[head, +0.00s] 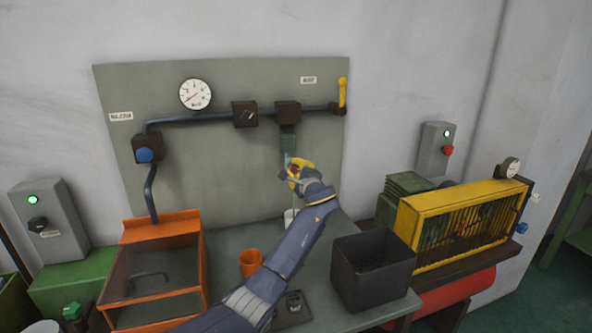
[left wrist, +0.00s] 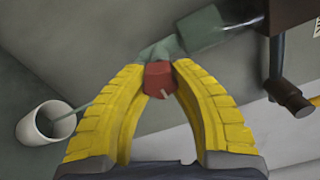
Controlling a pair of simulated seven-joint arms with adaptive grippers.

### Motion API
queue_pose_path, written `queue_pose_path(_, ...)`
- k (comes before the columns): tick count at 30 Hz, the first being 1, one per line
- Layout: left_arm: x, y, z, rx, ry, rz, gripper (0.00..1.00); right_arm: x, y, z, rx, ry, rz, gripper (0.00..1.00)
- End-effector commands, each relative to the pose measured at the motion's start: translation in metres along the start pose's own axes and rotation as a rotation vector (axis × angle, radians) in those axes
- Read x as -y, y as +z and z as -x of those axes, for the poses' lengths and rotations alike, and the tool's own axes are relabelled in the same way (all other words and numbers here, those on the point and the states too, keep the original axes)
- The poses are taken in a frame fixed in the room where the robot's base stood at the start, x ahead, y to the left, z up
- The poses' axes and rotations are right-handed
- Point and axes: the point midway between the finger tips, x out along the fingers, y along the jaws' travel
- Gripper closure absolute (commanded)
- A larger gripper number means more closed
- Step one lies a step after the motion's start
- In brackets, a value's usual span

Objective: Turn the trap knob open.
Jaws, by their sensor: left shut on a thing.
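The trap knob (left wrist: 158,78) is red with a white mark, on the lower end of the grey-green trap (left wrist: 198,32). In the head view the trap (head: 288,142) hangs under a dark block on the pipe, and the knob is mostly hidden by my gripper. My left gripper (head: 295,171) has yellow ribbed fingers. In the left wrist view, its fingertips (left wrist: 160,70) close on both sides of the red knob.
A white cup (left wrist: 47,122) stands below the trap's thin outlet. An orange cup (head: 251,264), an orange-framed box (head: 162,232) and a dark bin (head: 374,270) stand around my arm. A pipe with a gauge (head: 195,94) and a yellow lever (head: 343,92) runs above.

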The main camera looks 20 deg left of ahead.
Motion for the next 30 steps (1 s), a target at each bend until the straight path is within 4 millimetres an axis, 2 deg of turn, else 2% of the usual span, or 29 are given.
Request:
queue_pose_path(1,0.002,-0.001,0.000,-0.003,-0.003,0.002,0.72,0.000,0.000,0.000,0.000,0.000,0.000,0.62)
queue_pose_path(9,0.001,-0.001,0.000,-0.002,-0.001,0.002,0.44,0.000,0.000,0.000,0.000,0.000,0.000,0.62)
queue_pose_path(16,0.001,-0.001,0.001,-0.001,-0.001,0.001,0.44,-0.002,0.001,0.000,0.001,0.002,0.001,0.62)
queue_pose_path(20,0.001,-0.001,0.007,-0.002,-0.001,0.002,0.44,-0.002,0.000,0.000,0.000,0.001,0.001,0.62)
queue_pose_path(25,0.000,-0.001,0.030,-0.003,-0.001,0.004,0.44,-0.001,0.000,0.000,0.000,0.001,0.000,0.62)
queue_pose_path(30,0.000,-0.002,0.061,-0.004,0.000,0.004,0.44,0.000,0.000,0.000,0.000,0.000,0.000,0.62)
